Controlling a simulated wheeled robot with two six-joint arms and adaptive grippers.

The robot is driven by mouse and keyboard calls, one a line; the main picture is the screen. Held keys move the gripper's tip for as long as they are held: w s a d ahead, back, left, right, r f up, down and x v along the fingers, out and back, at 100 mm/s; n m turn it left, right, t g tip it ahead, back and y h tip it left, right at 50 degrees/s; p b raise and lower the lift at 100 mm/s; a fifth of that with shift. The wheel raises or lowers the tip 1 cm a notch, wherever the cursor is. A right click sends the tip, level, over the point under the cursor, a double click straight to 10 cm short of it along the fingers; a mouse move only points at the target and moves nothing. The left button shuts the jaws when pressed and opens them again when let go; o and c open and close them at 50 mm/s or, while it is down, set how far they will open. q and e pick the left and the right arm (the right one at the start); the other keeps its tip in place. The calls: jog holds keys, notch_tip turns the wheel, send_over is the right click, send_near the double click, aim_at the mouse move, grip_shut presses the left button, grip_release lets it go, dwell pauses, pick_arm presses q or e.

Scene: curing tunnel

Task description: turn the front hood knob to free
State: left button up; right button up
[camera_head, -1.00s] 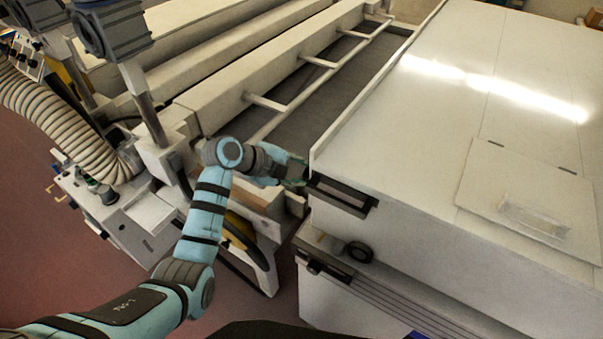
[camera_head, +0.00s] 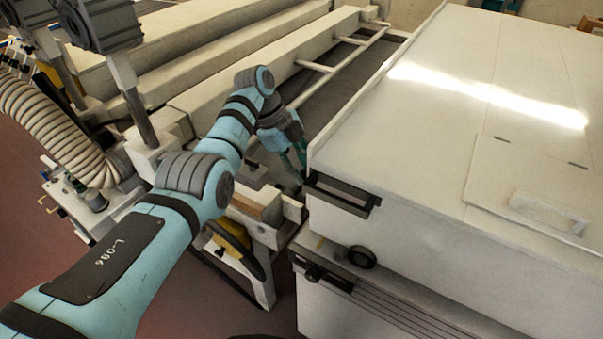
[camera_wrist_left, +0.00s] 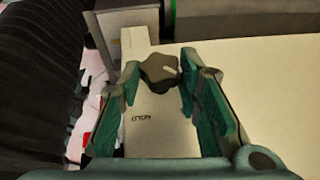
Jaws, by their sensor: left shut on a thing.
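The knob (camera_wrist_left: 159,68) is a small grey-brown lobed piece with a pale mark on its right side. In the left wrist view it sits between the fingertips of my left gripper (camera_wrist_left: 160,78), which is shut on it. A small dark label (camera_wrist_left: 137,117), which seems to read HOLD upside down, lies on the pale surface below the knob. In the head view my left gripper (camera_head: 300,160) points down beside the near left corner of the white hood (camera_head: 430,140). The knob cannot be made out there. My right gripper is not in view.
A black handle (camera_head: 341,194) is on the hood's front corner, close to my gripper. A round black knob (camera_head: 361,256) is lower on the front. The conveyor rail (camera_head: 315,66) runs behind my wrist. A ribbed hose (camera_head: 55,125) is at the left.

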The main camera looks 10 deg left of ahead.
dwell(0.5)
pick_arm(q)
jog(key=o, duration=1.1)
jog(key=shift+o, duration=0.2)
jog(key=v, duration=0.7)
jog(key=shift+r, duration=0.2)
jog(key=shift+w, duration=0.1)
